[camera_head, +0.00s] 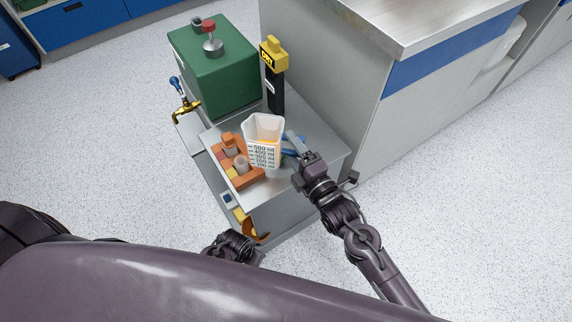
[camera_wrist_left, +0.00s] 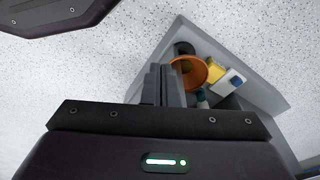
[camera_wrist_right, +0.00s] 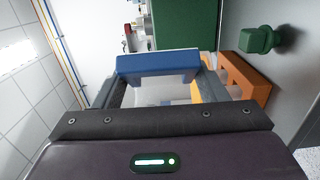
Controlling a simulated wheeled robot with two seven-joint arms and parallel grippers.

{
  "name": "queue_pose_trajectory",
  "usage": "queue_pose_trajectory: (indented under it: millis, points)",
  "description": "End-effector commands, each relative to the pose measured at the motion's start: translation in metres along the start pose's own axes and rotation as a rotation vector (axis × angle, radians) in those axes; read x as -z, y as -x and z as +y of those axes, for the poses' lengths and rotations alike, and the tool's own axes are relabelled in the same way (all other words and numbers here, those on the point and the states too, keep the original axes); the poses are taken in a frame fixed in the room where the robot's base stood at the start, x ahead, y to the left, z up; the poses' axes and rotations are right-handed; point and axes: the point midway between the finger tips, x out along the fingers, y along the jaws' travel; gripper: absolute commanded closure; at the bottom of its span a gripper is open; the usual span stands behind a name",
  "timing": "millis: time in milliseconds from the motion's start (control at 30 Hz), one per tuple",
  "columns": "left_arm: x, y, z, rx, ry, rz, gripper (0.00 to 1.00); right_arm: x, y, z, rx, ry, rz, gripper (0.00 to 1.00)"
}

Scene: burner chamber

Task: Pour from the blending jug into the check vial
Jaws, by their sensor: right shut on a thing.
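The blending jug (camera_head: 263,128) is a clear, graduated beaker with a yellow-orange band inside near the 500 mark. My right gripper (camera_head: 294,146) is shut on its blue handle, which also shows in the right wrist view (camera_wrist_right: 157,64). The jug looks nearly upright; I cannot tell if its base touches the surface. Left of it is an orange rack (camera_head: 250,181) holding a small pale vial (camera_head: 241,161) and an orange-topped piece (camera_head: 229,142). I cannot tell which is the check vial. My left gripper (camera_wrist_left: 167,85) looks shut and empty, near the cart's front bin.
A green box (camera_head: 214,70) with a red knob stands behind on the grey cart (camera_head: 322,151). A black post with a yellow top (camera_head: 273,55) stands behind the jug. A brass tap (camera_head: 185,108) is at left. A steel-topped counter (camera_head: 420,22) stands right.

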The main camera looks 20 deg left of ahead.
Motion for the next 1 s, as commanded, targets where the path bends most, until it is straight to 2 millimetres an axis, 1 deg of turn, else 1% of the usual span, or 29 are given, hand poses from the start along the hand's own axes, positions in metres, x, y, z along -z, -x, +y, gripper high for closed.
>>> queue_pose_trajectory:
  millis: [33, 100, 200, 400, 667, 833, 1000]
  points:
    - [0.002, -0.006, 0.000, 0.000, -0.001, 0.003, 1.00, 0.004, -0.007, -0.012, -0.002, 0.004, 0.022, 0.88]
    - [0.005, -0.004, 0.000, 0.000, -0.001, 0.003, 1.00, 0.008, -0.012, -0.018, 0.002, 0.007, 0.047, 0.88]
    - [0.007, -0.002, 0.000, 0.000, -0.002, 0.003, 1.00, 0.012, -0.016, -0.022, 0.005, 0.009, 0.065, 0.88]
    - [0.007, 0.001, 0.000, 0.000, -0.001, 0.002, 1.00, 0.013, -0.016, -0.021, 0.007, 0.008, 0.070, 0.88]
    - [0.007, -0.001, 0.000, 0.000, -0.001, 0.003, 1.00, 0.013, -0.016, -0.021, 0.009, 0.010, 0.069, 0.88]
    - [0.004, -0.007, -0.002, 0.003, 0.002, 0.004, 1.00, 0.013, -0.015, -0.019, 0.015, 0.017, 0.068, 0.88]
    - [-0.003, -0.018, -0.004, 0.007, 0.008, 0.008, 1.00, 0.014, -0.015, -0.017, 0.025, 0.029, 0.068, 0.88]
